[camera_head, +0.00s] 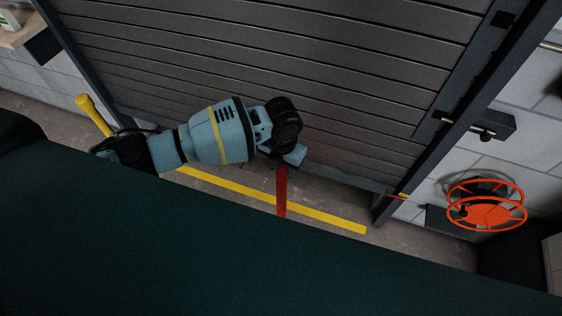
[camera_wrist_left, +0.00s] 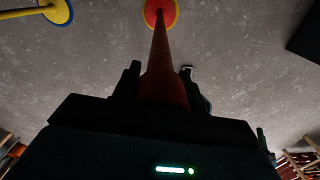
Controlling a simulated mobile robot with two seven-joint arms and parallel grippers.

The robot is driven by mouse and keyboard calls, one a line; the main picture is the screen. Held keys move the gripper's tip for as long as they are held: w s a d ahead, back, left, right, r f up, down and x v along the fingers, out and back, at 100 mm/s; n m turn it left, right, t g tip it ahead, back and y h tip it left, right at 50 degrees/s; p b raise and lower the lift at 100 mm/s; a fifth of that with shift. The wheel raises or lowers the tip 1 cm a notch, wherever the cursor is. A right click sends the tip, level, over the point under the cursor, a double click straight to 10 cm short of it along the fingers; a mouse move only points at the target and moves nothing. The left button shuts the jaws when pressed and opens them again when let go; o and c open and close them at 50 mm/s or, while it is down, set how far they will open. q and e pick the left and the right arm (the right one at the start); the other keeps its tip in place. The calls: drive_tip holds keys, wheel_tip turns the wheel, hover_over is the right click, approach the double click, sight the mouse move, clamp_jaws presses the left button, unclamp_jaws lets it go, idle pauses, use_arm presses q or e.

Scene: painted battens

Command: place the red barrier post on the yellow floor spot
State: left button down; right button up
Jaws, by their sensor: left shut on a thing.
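The red barrier post (camera_head: 282,192) hangs below my left gripper (camera_head: 286,158) in the head view, its lower end hidden by a dark green surface. In the left wrist view the red post (camera_wrist_left: 162,60) runs between the fingers of the left gripper (camera_wrist_left: 165,85), which is shut on it. The post ends in a round red base at the top of that view. A yellow rim, seemingly the yellow floor spot (camera_wrist_left: 176,22), shows around the base. I cannot tell whether the base touches the floor. My right gripper is not in view.
A yellow post (camera_head: 93,115) stands at the left; its yellow base with a blue rim shows in the wrist view (camera_wrist_left: 58,12). A yellow floor line (camera_head: 235,187) runs before a grey shutter (camera_head: 250,60).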

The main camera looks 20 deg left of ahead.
use_arm(q)
drive_tip(key=shift+w+d+f, duration=0.1)
drive_tip(key=shift+f, duration=0.55)
drive_tip(key=c, duration=0.8)
unclamp_jaws()
drive_tip(key=shift+f, duration=0.1)
drive_tip(key=shift+o, duration=0.2)
wheel_tip(320, 180, up, 12)
drive_tip(key=shift+r+p, duration=0.1)
drive_tip(key=shift+p, duration=0.3)
drive_tip(key=shift+s, duration=0.25)
